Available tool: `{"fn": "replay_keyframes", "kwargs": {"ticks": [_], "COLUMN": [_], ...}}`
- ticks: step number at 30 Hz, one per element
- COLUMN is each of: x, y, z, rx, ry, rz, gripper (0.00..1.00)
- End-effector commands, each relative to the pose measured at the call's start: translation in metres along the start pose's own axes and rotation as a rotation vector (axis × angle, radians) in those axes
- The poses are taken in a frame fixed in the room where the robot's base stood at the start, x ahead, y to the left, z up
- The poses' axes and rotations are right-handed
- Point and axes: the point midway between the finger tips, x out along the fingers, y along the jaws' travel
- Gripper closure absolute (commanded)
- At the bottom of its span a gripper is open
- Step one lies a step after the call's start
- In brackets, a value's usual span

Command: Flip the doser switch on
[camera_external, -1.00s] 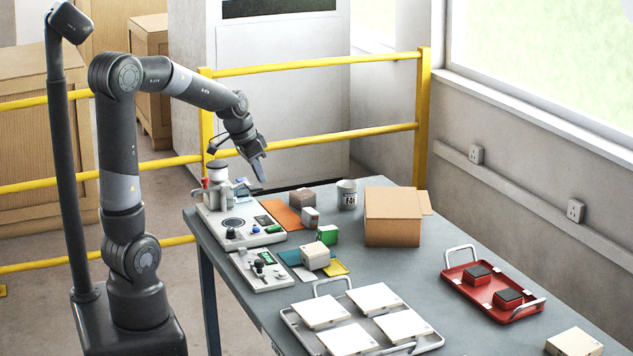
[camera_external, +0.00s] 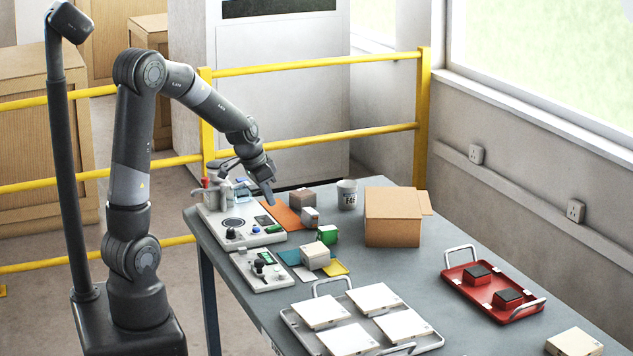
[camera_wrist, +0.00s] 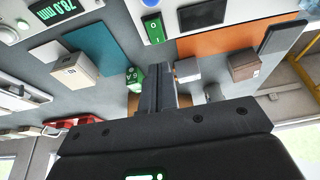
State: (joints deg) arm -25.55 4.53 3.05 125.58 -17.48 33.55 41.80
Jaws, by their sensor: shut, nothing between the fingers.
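The doser is a white-based unit (camera_external: 234,224) with a round dark-ringed plate, at the left end of the table. A small green rocker switch (camera_external: 275,228) sits on its near right corner. In the wrist view the switch (camera_wrist: 154,28) shows light I and O marks; I cannot tell which side is pressed. My gripper (camera_external: 269,195) is shut and empty, pointing down above the doser's right side. In the wrist view my gripper's closed fingers (camera_wrist: 160,68) point toward the switch, with a gap between them.
A smaller white gauge (camera_external: 262,284) with a green display lies in front of the doser. An orange sheet (camera_external: 283,217), small blocks and a green box (camera_external: 327,234) lie to the right. A cup (camera_external: 347,194) and a cardboard box (camera_external: 392,218) stand farther right.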

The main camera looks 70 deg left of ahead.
Motion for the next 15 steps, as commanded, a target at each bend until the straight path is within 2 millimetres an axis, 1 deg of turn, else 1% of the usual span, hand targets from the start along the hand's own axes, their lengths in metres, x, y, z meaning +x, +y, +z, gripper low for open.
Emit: {"fn": "replay_keyframes", "kwargs": {"ticks": [1,7,12,15], "x": [0.011,0.043,0.059,0.062], "y": [0.0,0.0,0.001,0.0], "z": [0.001,0.004,0.007,0.008], "rx": [-0.002,-0.002,-0.001,0.0], "ry": [-0.004,-0.003,-0.002,0.0], "rz": [0.003,0.002,0.002,0.0], "gripper": [1.0,1.0,1.0,1.0]}}
